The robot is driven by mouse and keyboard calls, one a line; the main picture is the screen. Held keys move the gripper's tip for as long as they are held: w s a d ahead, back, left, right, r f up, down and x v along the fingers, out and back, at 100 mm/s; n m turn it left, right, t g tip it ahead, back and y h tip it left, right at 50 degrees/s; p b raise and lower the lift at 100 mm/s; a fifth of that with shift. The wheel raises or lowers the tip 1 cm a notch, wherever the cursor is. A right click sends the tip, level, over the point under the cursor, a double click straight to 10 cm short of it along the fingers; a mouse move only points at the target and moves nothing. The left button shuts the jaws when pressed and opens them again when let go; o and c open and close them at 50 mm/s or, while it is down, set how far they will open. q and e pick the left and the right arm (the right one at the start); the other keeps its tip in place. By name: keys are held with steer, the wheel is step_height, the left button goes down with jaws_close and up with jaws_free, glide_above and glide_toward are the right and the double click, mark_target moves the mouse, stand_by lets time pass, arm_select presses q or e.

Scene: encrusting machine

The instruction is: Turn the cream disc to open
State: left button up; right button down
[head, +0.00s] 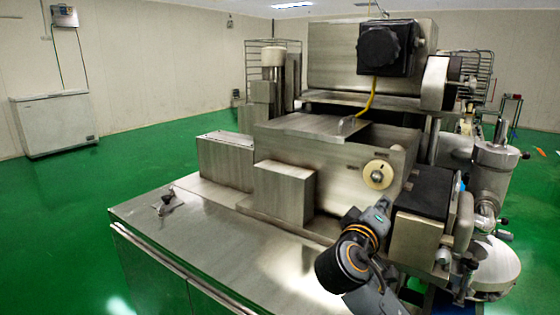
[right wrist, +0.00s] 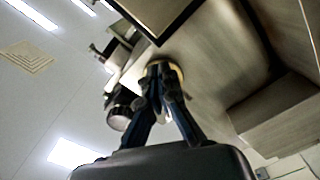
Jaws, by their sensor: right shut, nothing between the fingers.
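The cream disc (head: 378,174) is on the front face of the steel encrusting machine (head: 335,180). It is round, with a small dark metal hub at its centre. My right gripper (head: 384,204) is just below the disc in the head view, reaching up toward it. In the right wrist view the right gripper (right wrist: 162,68) has its fingertips together with nothing between them. Part of the disc's pale rim (right wrist: 181,70) shows behind the fingertips there; the rest is hidden. I cannot tell whether the fingertips touch the disc. My left gripper is not in view.
A black-topped steel box (head: 417,215) stands close to the right of my right gripper. A steel block (head: 285,192) stands to its left. The steel worktop (head: 230,250) in front is mostly clear. A black knob (head: 379,47) is high above the disc.

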mark_target(392, 188)
steer(key=x, duration=0.4)
steer(key=shift+w+d, duration=0.4)
steer(key=shift+w, duration=0.1)
steer(key=shift+w+d, duration=0.2)
steer(key=shift+w, duration=0.1)
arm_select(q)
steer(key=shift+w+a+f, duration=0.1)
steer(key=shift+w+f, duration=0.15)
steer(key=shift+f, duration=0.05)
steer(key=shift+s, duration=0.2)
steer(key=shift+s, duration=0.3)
arm_select(e)
steer(key=shift+a, duration=0.1)
